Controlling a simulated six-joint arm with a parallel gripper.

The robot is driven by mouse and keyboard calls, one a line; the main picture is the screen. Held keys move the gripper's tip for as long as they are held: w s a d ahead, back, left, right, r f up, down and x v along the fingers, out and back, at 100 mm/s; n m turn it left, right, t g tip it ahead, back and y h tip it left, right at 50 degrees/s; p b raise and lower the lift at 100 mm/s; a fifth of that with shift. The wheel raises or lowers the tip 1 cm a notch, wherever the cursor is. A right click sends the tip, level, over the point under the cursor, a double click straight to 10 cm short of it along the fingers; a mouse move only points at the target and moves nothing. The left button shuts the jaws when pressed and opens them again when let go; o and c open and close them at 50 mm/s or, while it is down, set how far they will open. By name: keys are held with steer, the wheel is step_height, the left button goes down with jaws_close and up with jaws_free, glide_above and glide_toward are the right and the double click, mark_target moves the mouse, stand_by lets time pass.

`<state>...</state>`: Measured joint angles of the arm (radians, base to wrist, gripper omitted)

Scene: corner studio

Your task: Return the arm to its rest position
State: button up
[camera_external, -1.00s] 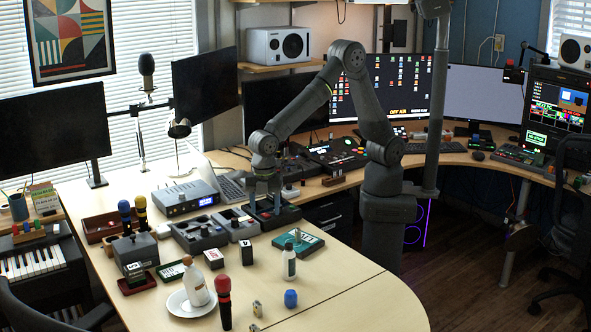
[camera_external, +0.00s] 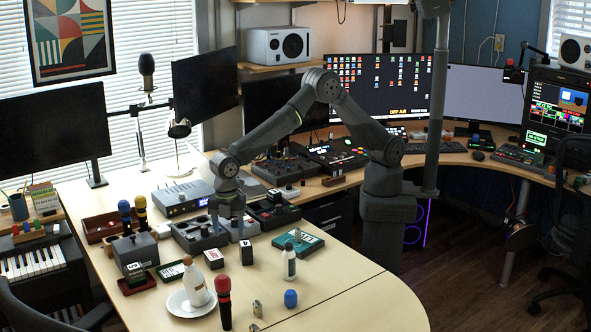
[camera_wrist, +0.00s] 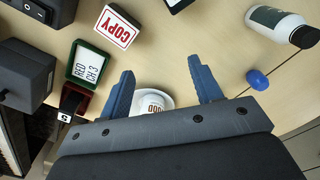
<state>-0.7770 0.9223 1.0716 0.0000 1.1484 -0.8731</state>
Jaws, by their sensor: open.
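My gripper (camera_external: 228,226) hangs at the end of my arm above the left part of the wooden desk (camera_external: 335,283), over the grey tray units (camera_external: 196,238). In the wrist view its two blue fingers are spread apart (camera_wrist: 163,77) with nothing held between them. Beyond the gap, a white bottle (camera_wrist: 152,104) stands on a white plate (camera_wrist: 168,99), partly hidden by the gripper body. The exact height of the fingertips above the tray units is hard to tell.
Near my gripper are a COPY block (camera_wrist: 117,27), a RED CH 3 sign (camera_wrist: 88,62), a blue cap (camera_wrist: 257,79) and another white bottle (camera_wrist: 284,24). A red-topped microphone (camera_external: 224,300) stands at the front. The desk's right front is clear.

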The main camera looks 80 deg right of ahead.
steer(key=s+a+f, duration=0.1)
steer(key=a+f, duration=0.2)
steer(key=a, duration=0.2)
steer(key=shift+s+a+f, duration=0.2)
steer(key=shift+s, duration=0.1)
